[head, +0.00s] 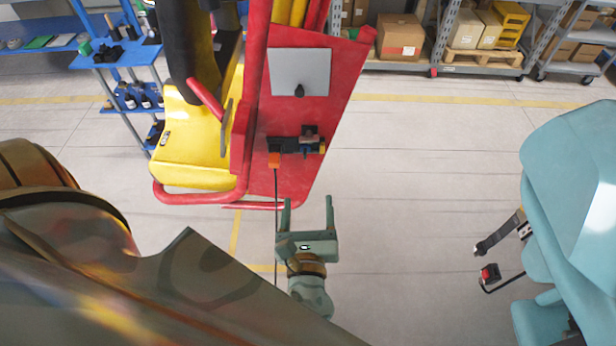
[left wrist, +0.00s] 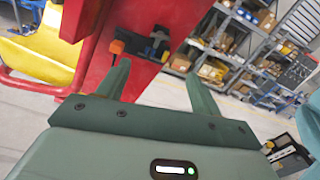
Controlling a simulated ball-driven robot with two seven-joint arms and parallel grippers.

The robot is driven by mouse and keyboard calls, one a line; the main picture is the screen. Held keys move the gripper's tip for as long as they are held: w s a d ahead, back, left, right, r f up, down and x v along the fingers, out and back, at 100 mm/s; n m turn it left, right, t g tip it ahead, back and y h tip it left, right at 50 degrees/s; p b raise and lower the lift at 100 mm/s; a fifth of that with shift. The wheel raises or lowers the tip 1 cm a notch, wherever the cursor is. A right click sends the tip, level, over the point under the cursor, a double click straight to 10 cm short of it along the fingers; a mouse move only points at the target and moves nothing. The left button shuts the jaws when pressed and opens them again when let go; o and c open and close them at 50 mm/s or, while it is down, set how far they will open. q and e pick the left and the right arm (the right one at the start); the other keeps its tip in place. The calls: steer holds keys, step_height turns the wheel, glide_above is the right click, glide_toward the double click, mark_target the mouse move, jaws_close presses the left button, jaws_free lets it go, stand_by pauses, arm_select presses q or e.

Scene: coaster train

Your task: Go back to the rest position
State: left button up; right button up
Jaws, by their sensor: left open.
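My left gripper (head: 309,203) is open and empty in the head view, its two fingers pointing away from me toward the red panel. It also shows in the left wrist view (left wrist: 160,72), its fingers spread with nothing between them. The red panel (head: 285,180) of the coaster car lies beyond the fingertips, apart from them as far as I can tell. A dark latch-like device (head: 296,145) with an orange block (head: 274,160) sits on the panel; both also show in the left wrist view. My right gripper is not in view.
A yellow seat (head: 190,150) with red tubing stands left of the panel. A teal body (head: 575,180) fills the right edge, with a dark bracket and a red button (head: 490,274) beside it. Shelves with boxes (head: 400,38) stand behind. Clear floor (head: 430,180) lies between.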

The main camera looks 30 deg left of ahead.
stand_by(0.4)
arm_select(q)
steer(key=s+d+f+n+g+h+b, duration=0.1)
steer(key=s+f+n+g+h, duration=0.2)
steer(key=f, duration=0.7)
steer(key=s+d+f+n+g+h+b, duration=0.1)
steer(key=s+d+f+n+g+h, duration=0.15)
steer(key=f, duration=0.75)
steer(key=s+d+f+n+g+h+b, duration=0.1)
steer(key=s+f+n+g+h, duration=0.2)
steer(key=f, duration=0.7)
steer(key=s+a+f+n+g+b, duration=0.2)
steer(key=s+a+f+n+b, duration=0.1)
steer(key=s+f, duration=0.4)
steer(key=s+a+f+n+g+b, duration=0.2)
steer(key=s+a+f+n+b, duration=0.2)
steer(key=f, duration=0.8)
steer(key=s+a+f+n+g+b, duration=0.2)
steer(key=s+a+f+n+b, duration=0.1)
steer(key=s+f+n+b, duration=0.4)
steer(key=s+f+n, duration=0.2)
steer(key=s+f, duration=0.1)
steer(key=shift+s+a+f+h, duration=0.15)
steer(key=shift+s+f+h, duration=0.05)
steer(key=shift+h, duration=0.15)
steer(key=shift+r, duration=0.15)
steer(key=shift+c, duration=0.3)
